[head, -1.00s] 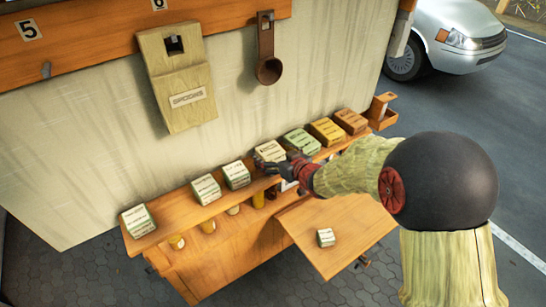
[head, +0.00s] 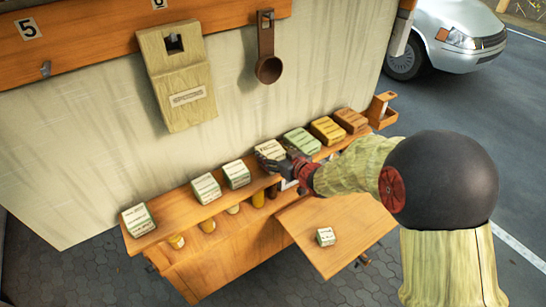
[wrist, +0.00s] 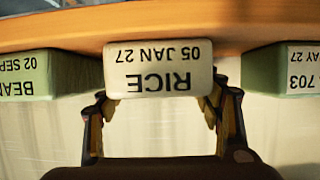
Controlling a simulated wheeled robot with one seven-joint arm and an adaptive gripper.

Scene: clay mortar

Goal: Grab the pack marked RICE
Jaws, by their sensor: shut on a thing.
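The pack marked RICE (wrist: 158,68) is white and shows upside down in the wrist view, with "05 JAN 27" on its label. My gripper (wrist: 160,112) has one finger on each side of this pack and is shut on it. In the head view the pack (head: 269,149) is in the middle of the row on the wooden shelf, and my gripper (head: 275,163) reaches it from the right. I cannot tell whether the pack still touches the shelf.
A green-sided pack marked BEAN (wrist: 24,75) and another green-sided pack (wrist: 285,72) flank it with gaps. The wooden shelf (head: 172,207) holds several more packs. A small pack (head: 326,237) lies on a lower wooden board (head: 345,252). A ladle (head: 268,68) hangs on the wall.

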